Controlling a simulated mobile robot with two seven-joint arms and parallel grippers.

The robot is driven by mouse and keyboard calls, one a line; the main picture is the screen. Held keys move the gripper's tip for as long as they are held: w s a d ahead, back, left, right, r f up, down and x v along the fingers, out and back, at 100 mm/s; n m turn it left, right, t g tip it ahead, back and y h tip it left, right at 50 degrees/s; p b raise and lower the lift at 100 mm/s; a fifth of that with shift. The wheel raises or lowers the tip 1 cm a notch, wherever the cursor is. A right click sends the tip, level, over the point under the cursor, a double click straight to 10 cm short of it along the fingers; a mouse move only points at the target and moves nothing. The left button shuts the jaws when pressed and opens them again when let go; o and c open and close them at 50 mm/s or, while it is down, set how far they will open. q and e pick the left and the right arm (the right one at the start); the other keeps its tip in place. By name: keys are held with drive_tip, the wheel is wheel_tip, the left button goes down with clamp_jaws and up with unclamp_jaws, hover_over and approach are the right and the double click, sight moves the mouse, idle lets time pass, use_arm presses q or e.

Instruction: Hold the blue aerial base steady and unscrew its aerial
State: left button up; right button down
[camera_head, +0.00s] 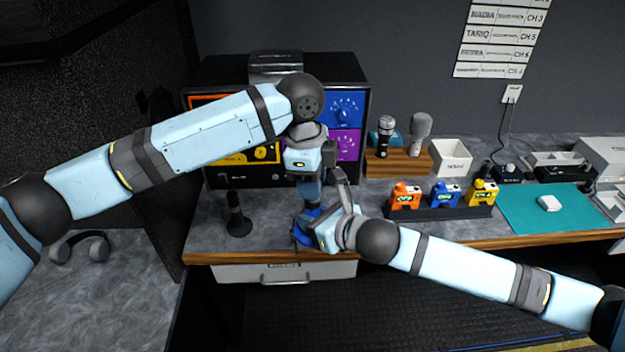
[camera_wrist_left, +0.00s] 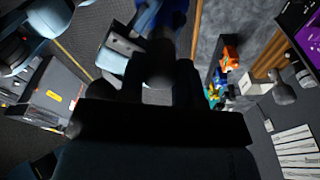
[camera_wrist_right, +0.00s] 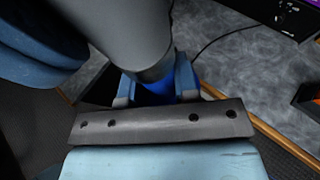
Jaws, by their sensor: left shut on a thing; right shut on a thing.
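The blue aerial base (camera_head: 307,213) is at the desk's front edge, mostly covered by my grippers. It shows as a blue patch in the right wrist view (camera_wrist_right: 158,90) and at the top of the left wrist view (camera_wrist_left: 147,14). My right gripper (camera_head: 308,229) is shut on it from the right, low down. My left gripper (camera_head: 311,192) points down directly above and is shut on a dark upright part, seemingly the aerial (camera_wrist_left: 160,58). The aerial is mostly hidden between the fingers. I cannot tell whether its thread is still engaged.
A black stand (camera_head: 238,218) is left of the grippers. Orange, blue and yellow devices (camera_head: 445,197) sit in a black rack to the right. Microphones stand on a wooden block (camera_head: 398,163). A teal mat (camera_head: 550,218) lies further right. A drawer (camera_head: 285,271) is below the desk.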

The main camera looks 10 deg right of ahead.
use_arm(q)
drive_tip(key=n, duration=0.4)
drive_tip(key=shift+n+t, duration=0.3)
drive_tip(key=o, duration=1)
